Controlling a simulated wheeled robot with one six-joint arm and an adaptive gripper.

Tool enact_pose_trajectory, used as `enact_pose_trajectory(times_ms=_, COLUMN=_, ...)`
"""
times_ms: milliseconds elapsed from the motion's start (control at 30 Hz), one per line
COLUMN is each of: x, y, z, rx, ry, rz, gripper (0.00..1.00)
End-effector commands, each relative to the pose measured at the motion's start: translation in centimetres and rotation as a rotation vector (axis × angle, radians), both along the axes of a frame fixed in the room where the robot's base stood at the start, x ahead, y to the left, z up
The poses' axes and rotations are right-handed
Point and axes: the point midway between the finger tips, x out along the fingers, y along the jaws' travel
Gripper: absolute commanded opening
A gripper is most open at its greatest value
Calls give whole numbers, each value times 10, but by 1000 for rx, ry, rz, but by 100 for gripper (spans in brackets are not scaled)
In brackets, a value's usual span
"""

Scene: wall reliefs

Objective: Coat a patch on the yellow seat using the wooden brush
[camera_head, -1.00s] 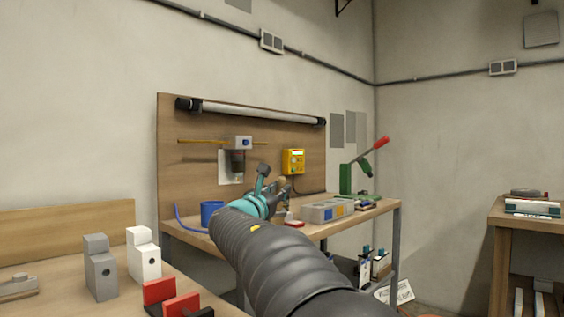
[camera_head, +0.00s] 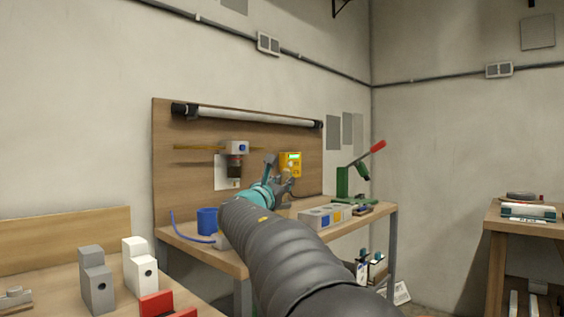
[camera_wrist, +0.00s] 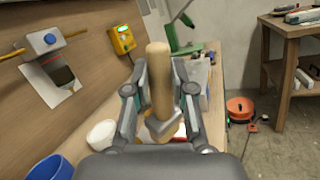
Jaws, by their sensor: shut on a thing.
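My gripper (camera_head: 277,181) is shut on the wooden brush (camera_wrist: 158,78). In the wrist view my gripper (camera_wrist: 160,104) holds its pale wooden handle between both fingers, and the handle points up in the picture. The bristle end is hidden behind the fingers and wrist. A small yellow square (camera_head: 337,214) on that block may be the yellow seat; I cannot tell for sure.
A blue cup (camera_head: 207,220) stands left on the far bench. A yellow box (camera_head: 290,165) with a green display hangs on the board. A green press (camera_head: 350,182) with a red-tipped lever stands at the right. Grey and white blocks (camera_head: 136,265) stand on the near bench.

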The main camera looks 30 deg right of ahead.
Motion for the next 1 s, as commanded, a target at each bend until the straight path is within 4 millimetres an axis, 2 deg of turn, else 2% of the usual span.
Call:
enact_pose_trajectory(times_ms=33, x=0, y=0, z=9, rx=1, ry=-1, rz=0, gripper=0)
enact_pose_trajectory(times_ms=100, x=0, y=0, z=16, rx=0, ry=-1, rz=1, gripper=0)
enact_pose_trajectory(times_ms=400, x=1, y=2, z=37, rx=-1, ry=-1, rz=4, gripper=0)
enact_pose_trajectory(times_ms=1000, x=1, y=3, z=38, rx=0, ry=0, rz=4, gripper=0)
